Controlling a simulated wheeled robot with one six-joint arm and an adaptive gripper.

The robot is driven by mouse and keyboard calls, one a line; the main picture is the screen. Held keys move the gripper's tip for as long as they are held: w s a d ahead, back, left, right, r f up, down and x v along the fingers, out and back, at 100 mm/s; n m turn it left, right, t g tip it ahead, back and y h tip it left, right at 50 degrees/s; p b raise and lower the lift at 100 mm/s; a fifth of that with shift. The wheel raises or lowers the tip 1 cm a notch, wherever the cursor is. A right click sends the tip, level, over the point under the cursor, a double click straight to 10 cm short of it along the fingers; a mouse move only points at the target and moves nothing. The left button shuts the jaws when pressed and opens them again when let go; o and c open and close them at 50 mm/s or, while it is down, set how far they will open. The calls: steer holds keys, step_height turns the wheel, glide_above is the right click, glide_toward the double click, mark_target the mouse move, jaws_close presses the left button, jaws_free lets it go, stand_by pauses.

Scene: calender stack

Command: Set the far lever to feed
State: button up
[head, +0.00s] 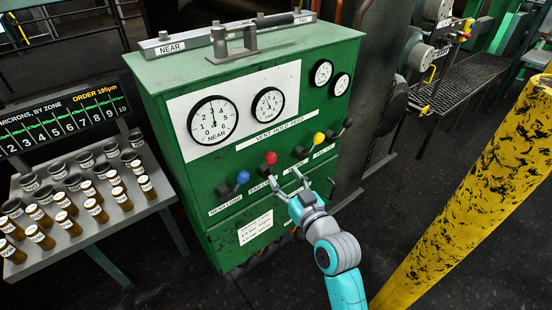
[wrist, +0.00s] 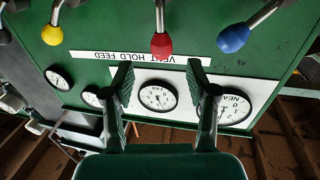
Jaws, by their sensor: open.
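A green cabinet (head: 185,95) carries a row of levers on its front. They have a blue knob (head: 242,177), a red knob (head: 270,158), a yellow knob (head: 318,137) and a black knob (head: 347,122). A strip above reads VENT HOLD FEED. My gripper (head: 292,183) is open and empty, below and right of the red knob. In the wrist view the red knob (wrist: 162,45) lies ahead, between the lines of my open fingers (wrist: 158,75), apparently untouched.
A near gauge (head: 212,119) and a second gauge (head: 268,104) sit above the levers, with two smaller gauges to the right. A table of labelled samples (head: 75,235) stands left. A yellow post (head: 480,180) rises at right. Dark floor is open between post and cabinet.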

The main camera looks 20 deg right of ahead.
mark_target(273, 163)
steer(key=w, duration=0.5)
steer(key=w+a, duration=0.1)
steer(key=w, duration=0.2)
steer(key=shift+w+a, duration=0.1)
steer(key=shift+w, duration=0.15)
jaws_close()
